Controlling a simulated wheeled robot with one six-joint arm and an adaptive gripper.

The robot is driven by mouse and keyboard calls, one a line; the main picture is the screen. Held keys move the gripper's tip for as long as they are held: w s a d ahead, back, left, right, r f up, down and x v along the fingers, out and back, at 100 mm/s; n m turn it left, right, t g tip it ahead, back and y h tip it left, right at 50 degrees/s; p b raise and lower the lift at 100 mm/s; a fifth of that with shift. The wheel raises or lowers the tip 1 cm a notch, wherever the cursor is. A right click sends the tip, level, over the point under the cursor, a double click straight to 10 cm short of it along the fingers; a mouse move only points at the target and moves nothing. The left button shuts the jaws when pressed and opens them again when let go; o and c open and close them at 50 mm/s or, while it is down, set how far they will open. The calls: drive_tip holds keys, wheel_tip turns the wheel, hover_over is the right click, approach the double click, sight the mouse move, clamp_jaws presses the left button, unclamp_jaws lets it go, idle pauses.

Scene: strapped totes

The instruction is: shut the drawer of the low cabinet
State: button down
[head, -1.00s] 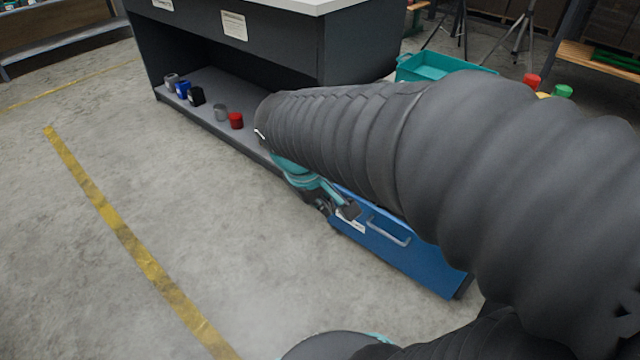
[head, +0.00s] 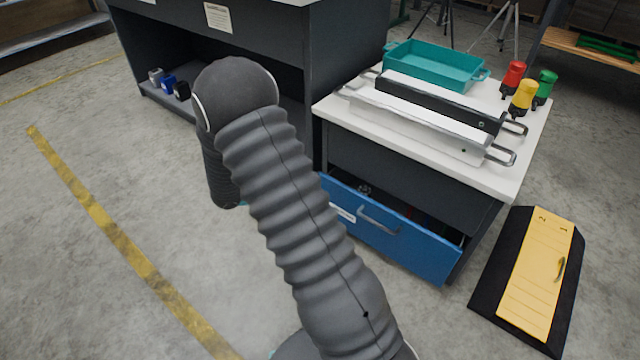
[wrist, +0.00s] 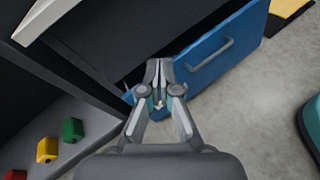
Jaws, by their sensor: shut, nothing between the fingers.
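The low cabinet (head: 415,178) has a white top and dark sides, and it stands right of the larger dark bench. Its blue-fronted drawer (head: 425,250) is pulled out, with a dark gap behind the front and a grey bar handle (head: 380,221). In the wrist view the drawer front (wrist: 248,40) runs up to the right, with its handle (wrist: 209,56). My gripper (wrist: 158,68) is shut and empty. Its tips are by the near left end of the drawer front; I cannot tell whether they touch it. In the head view my arm hides the gripper.
On the cabinet top are a teal tray (head: 440,65), long bars with handles (head: 425,122) and several coloured-capped items (head: 524,97). A black-and-yellow ramp (head: 535,275) lies right of the drawer. The dark bench (head: 345,60) stands behind left. Floor in front is clear.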

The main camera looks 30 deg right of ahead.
sight(325, 179)
drive_tip(key=w+a+f+n+t+h, duration=0.1)
drive_tip(key=w+f+n+t, duration=0.25)
drive_tip(key=f, duration=0.55)
drive_tip(key=w+a+f+n+t+h, duration=0.1)
drive_tip(key=w+a+f+n+t, duration=0.15)
drive_tip(key=f+n+t, duration=0.4)
drive_tip(key=w+d+g, duration=0.1)
drive_tip(key=d, duration=0.3)
drive_tip(key=w+d+f+g, duration=0.1)
drive_tip(key=w+d, duration=0.1)
drive_tip(key=d, duration=0.3)
drive_tip(key=w+d+m, duration=0.1)
drive_tip(key=w+d, duration=0.1)
drive_tip(key=d, duration=0.2)
drive_tip(key=shift+w+d+f+g, duration=0.25)
drive_tip(key=shift+d+f+g, duration=0.1)
drive_tip(key=shift+g, duration=0.05)
drive_tip(key=shift+w, duration=0.15)
